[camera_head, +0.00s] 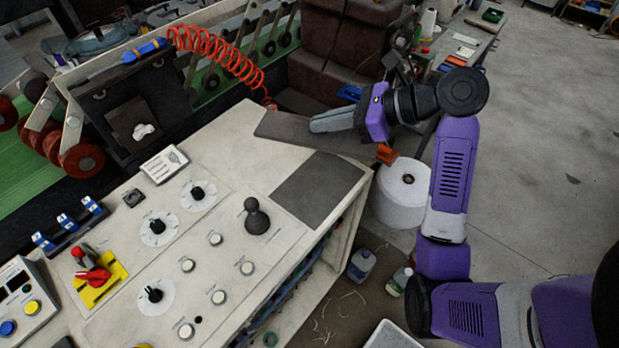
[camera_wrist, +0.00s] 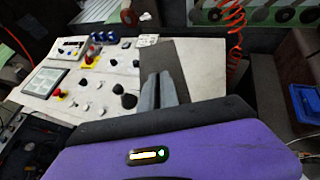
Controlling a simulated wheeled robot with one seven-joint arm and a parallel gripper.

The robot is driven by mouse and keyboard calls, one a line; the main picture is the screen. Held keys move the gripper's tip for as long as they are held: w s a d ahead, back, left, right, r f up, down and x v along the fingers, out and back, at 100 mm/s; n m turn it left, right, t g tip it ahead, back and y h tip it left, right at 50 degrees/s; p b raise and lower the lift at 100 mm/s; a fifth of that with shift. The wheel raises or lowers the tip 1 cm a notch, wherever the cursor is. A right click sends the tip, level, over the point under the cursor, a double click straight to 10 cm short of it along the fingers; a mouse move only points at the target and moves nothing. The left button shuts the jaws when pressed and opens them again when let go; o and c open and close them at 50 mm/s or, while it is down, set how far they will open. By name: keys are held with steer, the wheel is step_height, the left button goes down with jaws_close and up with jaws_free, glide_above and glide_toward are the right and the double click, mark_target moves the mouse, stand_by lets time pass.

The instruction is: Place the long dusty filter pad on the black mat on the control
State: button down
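The long dusty filter pad (camera_head: 283,127), a dark grey strip, lies along the back right edge of the pale control (camera_head: 225,160). The black mat (camera_head: 318,188), a dark square, lies on the control's right corner, in front of the pad and apparently bare. My gripper (camera_head: 318,124) is over the pad, its grey fingers pointing left and covering part of it. In the wrist view the fingers (camera_wrist: 158,76) are close together over the grey pad (camera_wrist: 158,52). Whether they grip it or touch it is unclear. My gripper's body hides the near part of the wrist view.
A black joystick (camera_head: 257,216) stands left of the mat, with several knobs and buttons farther left. A red coiled hose (camera_head: 215,50) hangs behind the pad. A white roll (camera_head: 403,190) stands on the floor right of the control. Bottles (camera_head: 361,264) stand below its edge.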

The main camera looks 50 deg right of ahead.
step_height(320, 180, down, 18)
steer(key=shift+r, duration=0.1)
stand_by(0.4)
steer(key=c, duration=1.6)
jaws_free()
steer(key=v, duration=1.2)
steer(key=shift+b, duration=0.3)
